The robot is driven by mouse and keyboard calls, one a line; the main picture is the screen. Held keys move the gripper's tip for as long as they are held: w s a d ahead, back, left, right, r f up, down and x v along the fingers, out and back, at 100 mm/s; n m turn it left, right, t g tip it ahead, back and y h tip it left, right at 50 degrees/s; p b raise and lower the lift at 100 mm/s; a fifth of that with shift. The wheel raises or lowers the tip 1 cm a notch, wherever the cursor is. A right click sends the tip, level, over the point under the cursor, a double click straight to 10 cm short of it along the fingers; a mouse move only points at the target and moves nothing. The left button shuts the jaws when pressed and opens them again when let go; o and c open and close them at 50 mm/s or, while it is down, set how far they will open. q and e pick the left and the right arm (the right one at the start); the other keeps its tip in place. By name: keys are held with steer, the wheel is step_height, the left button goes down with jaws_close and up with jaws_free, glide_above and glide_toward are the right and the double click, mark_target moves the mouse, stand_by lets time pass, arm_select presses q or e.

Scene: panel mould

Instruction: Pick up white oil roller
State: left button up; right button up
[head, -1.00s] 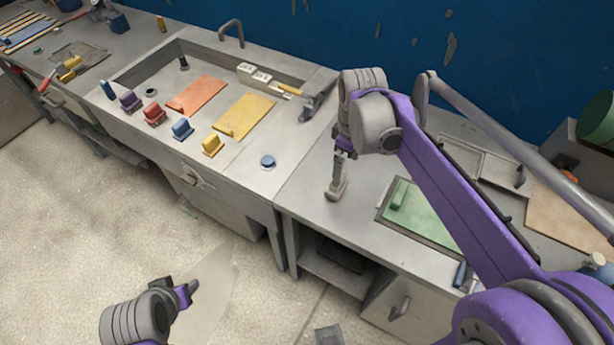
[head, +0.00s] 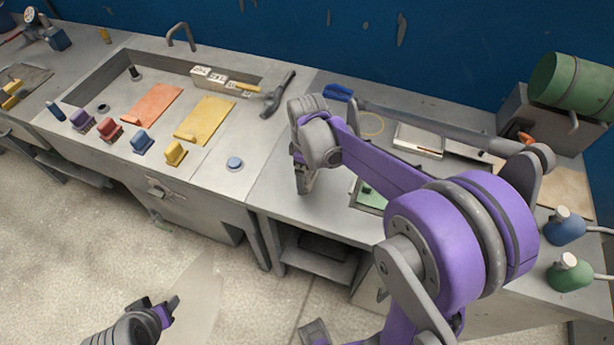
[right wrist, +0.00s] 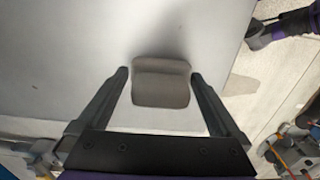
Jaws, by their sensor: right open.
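My right gripper (head: 303,182) is low over the left part of the right-hand counter. In the right wrist view the right gripper (right wrist: 160,76) is open, one finger on each side of a grey-brown block-like piece (right wrist: 160,92). Gaps show between the piece and both fingers. I cannot tell from its colour whether this piece is the white oil roller, and nothing else in view is clearly that roller. In the head view my right wrist largely hides the piece. My left gripper (head: 166,310) is over the floor at the lower left, and its jaws are unclear.
A green panel (head: 372,198) lies in a tray right of my right gripper, partly behind my arm. An orange panel (head: 152,105) and a yellow panel (head: 205,121) lie in the sink counter. A hammer (head: 277,97) rests at its right end. Bottles stand at the far right.

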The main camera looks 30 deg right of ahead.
steer(key=shift+f, duration=0.15)
steer(key=c, duration=1.2)
steer(key=shift+o, duration=0.2)
step_height(320, 180, up, 10)
steer(key=shift+r+p, duration=0.1)
steer(key=shift+p, duration=0.25)
steer(key=o, duration=1)
steer(key=shift+c, duration=0.2)
steer(key=c, duration=0.7)
